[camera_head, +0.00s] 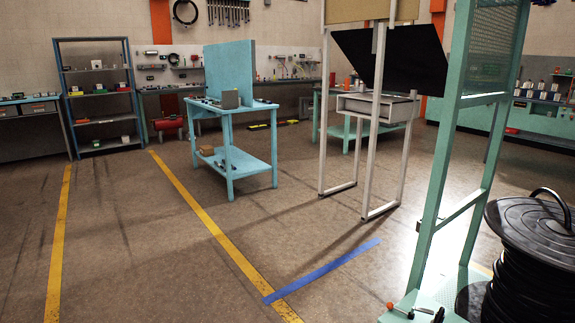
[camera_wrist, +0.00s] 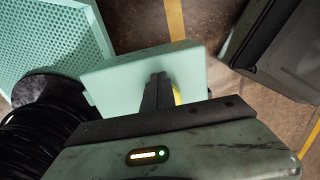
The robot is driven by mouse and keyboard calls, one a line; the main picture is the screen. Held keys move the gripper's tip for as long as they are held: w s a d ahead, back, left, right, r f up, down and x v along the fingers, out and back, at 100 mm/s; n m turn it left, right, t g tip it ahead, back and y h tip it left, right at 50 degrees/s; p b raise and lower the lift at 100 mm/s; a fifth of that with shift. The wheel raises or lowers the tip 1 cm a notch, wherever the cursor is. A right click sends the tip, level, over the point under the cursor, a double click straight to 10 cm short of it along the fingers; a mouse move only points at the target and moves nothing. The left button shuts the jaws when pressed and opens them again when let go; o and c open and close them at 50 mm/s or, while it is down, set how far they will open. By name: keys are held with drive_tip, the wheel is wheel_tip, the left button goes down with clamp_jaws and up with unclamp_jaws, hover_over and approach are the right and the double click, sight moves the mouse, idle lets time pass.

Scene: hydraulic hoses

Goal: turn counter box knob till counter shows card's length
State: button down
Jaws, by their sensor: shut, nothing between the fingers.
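My gripper (camera_wrist: 158,92) shows in the wrist view as dark fingers held together, shut and empty. It points at a pale teal plate (camera_wrist: 110,84), and I cannot tell whether it touches it. The gripper does not show in the head view. I cannot make out a counter box, a knob, counter digits or a length card in either view. A large black hose reel (camera_head: 528,255) stands at the right edge of the head view, and black coils (camera_wrist: 38,140) show at the left of the wrist view.
A teal perforated stand (camera_head: 436,205) rises beside the reel, with small tools (camera_head: 412,309) on its base. A teal workbench (camera_head: 230,115) and a white frame with a black slanted panel (camera_head: 392,62) stand farther back. Open floor with yellow lines lies at left and centre.

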drive_tip(key=shift+w, duration=0.35)
drive_tip(key=shift+s+d, duration=0.1)
drive_tip(key=shift+d, duration=0.05)
